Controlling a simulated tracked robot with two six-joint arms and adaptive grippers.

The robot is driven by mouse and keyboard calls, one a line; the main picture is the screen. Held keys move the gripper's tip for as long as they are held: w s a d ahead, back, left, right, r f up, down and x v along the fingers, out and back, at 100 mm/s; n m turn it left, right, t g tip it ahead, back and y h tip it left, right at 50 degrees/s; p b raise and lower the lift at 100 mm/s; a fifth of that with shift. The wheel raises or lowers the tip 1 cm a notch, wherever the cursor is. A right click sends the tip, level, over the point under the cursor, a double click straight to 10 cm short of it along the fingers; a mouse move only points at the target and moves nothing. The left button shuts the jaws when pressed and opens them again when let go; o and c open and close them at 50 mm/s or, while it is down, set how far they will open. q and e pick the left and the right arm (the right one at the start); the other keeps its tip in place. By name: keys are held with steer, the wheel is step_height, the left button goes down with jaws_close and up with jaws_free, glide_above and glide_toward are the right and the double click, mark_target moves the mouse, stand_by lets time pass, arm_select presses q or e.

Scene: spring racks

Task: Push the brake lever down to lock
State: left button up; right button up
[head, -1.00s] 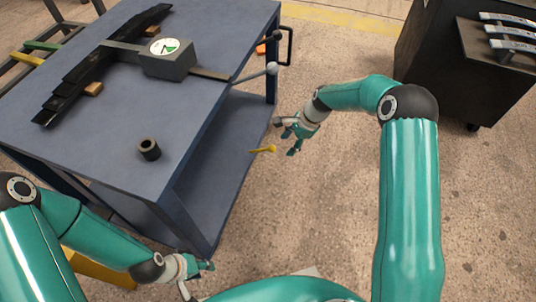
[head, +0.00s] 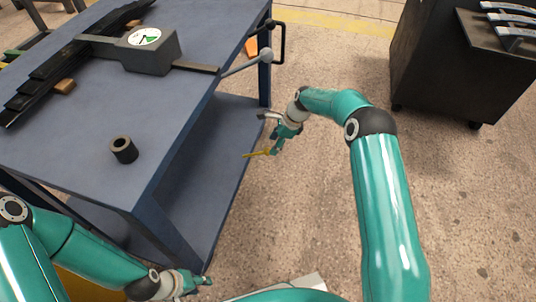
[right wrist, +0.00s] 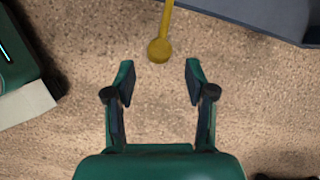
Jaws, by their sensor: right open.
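The brake lever (head: 256,154) is a thin yellow rod with a round end, sticking out from the right side of the blue cart, below its top. In the right wrist view the lever's round end (right wrist: 160,49) is just beyond the fingertips, centred between them. My right gripper (head: 269,133) is open and empty beside the lever's end; it also shows in the right wrist view (right wrist: 158,80). Whether it touches the lever cannot be told. My left gripper (head: 203,284) is low near the cart's front corner; its fingers are too small to read.
The blue cart (head: 185,98) carries a grey box with a dial (head: 150,55), dark leaf springs (head: 62,68) and a dark hollow cylinder (head: 124,150). A grey ball-ended lever (head: 247,64) juts from its right side. A dark cabinet (head: 440,65) stands at right. Floor between is clear.

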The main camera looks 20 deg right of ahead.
mark_target(268, 150)
steer(key=b+x, duration=0.1)
steer(key=x, duration=0.5)
steer(key=shift+c, duration=0.2)
jaws_close()
